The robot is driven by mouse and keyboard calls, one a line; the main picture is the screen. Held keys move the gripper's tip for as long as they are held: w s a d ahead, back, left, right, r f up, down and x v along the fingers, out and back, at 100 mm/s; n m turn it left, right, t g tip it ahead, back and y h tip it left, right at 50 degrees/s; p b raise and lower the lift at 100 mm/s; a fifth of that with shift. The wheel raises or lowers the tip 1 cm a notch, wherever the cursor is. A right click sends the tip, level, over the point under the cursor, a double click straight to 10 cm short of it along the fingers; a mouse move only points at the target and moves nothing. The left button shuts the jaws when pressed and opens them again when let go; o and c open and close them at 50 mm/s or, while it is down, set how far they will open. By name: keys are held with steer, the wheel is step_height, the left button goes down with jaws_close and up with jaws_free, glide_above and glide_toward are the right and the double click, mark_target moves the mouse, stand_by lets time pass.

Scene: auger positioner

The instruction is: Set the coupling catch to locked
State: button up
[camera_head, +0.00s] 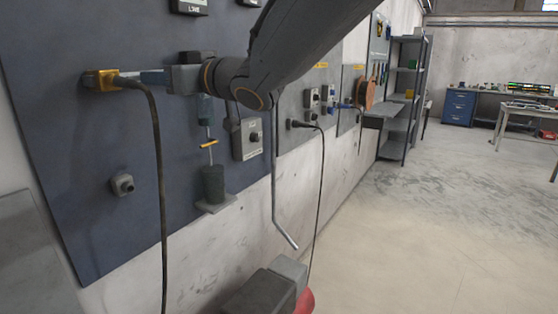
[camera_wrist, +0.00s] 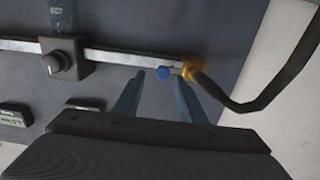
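In the head view my gripper (camera_head: 130,78) points left at the yellow block; contact cannot be told.
A dark knob box (camera_wrist: 62,60) sits on the rail in the wrist view. The blue wall panel (camera_head: 80,180) carries a dark cylinder on a bracket (camera_head: 215,205) and a small grey knob (camera_head: 122,185). The cable (camera_head: 160,200) hangs below the block. Open floor lies right.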

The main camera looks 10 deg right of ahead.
steer(key=v, duration=0.5)
steer(key=w+d+f+m+h+p, duration=0.1)
steer(key=d+f+m+h, duration=0.5)
steer(key=d+f, duration=1.3)
steer(key=shift+w+f+m+g+h, duration=0.35)
steer(key=shift+w+h, duration=0.55)
steer(key=shift+h, duration=1.4)
steer(key=shift+r, duration=0.1)
steer(key=s+a+r+n+y+b, duration=0.3)
steer(key=a+r+n+y+b, duration=0.3)
steer(key=a+r+y, duration=0.95)
steer(key=w+a+r+h+p, duration=0.2)
steer(key=w+a+r+h, duration=0.2)
steer(key=a, duration=0.6)
steer(key=shift+w+n+h, duration=0.35)
steer(key=shift+w+h, duration=0.1)
steer(key=shift+w, duration=0.05)
